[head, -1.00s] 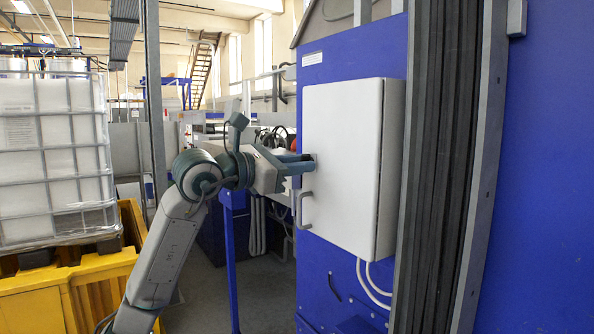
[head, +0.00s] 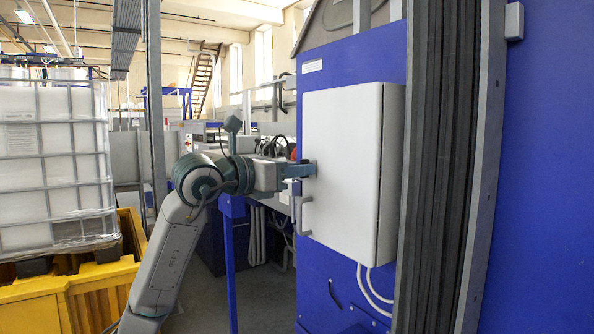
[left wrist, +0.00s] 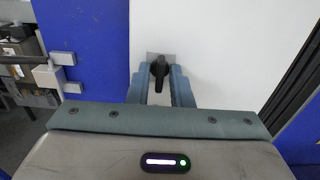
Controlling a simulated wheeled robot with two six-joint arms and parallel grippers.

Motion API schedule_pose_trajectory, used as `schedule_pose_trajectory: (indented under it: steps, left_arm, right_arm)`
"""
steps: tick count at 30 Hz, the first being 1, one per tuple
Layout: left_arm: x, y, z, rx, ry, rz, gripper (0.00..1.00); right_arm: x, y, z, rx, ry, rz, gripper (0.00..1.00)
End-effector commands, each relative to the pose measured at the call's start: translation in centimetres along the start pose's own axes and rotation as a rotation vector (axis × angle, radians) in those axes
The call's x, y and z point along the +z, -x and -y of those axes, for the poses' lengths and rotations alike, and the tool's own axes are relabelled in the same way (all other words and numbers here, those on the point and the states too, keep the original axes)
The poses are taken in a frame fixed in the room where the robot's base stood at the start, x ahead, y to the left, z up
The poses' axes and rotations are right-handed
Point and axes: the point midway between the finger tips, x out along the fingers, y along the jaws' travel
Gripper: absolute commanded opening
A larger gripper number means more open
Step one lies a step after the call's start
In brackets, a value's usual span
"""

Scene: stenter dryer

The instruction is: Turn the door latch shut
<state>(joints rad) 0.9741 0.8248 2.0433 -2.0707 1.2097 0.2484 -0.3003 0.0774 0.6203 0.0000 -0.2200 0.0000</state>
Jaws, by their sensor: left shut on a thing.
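The door latch (left wrist: 159,70) is a small black handle on a grey plate on the white cabinet door. In the left wrist view it stands upright between the two fingers of my left gripper (left wrist: 161,85), which is shut on it. In the head view the left gripper (head: 300,170) reaches the left edge of the closed-looking white cabinet door (head: 338,165), and its fingers hide the latch. My right gripper is in neither view.
A grey pull handle (head: 304,215) sits low on the door's left edge. The cabinet hangs on a blue panel (head: 325,290) beside black bellows (head: 435,200). A caged white tank (head: 55,160) over a yellow bin (head: 80,285) stands at left.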

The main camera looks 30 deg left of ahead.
Motion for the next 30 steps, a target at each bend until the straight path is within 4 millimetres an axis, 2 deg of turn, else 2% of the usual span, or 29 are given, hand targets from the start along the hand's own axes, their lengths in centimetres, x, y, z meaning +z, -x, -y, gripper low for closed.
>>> schedule_pose_trajectory:
  steps: [3, 4, 5, 17, 20, 30]
  left_arm:
    - [0.0, 0.0, 0.0, 0.0, 0.0, 0.0, 0.0]
    - [0.0, 0.0, 0.0, 0.0, 0.0, 0.0, 0.23]
    - [0.0, 0.0, 0.0, 0.0, 0.0, 0.0, 0.29]
    - [-0.1, 0.5, 0.0, 0.001, -0.002, 0.001, 0.29]
    - [-0.2, 1.4, -0.1, 0.003, -0.004, 0.002, 0.29]
    - [-0.5, 6.3, -0.1, 0.005, -0.005, 0.0, 0.29]
  right_arm:
    - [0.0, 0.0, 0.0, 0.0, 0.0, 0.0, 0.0]
    - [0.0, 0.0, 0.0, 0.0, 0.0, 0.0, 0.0]
    - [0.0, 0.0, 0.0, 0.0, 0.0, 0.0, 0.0]
    - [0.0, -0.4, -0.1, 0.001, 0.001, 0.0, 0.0]
    - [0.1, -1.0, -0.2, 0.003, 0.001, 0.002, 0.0]
    - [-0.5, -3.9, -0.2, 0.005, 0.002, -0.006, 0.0]
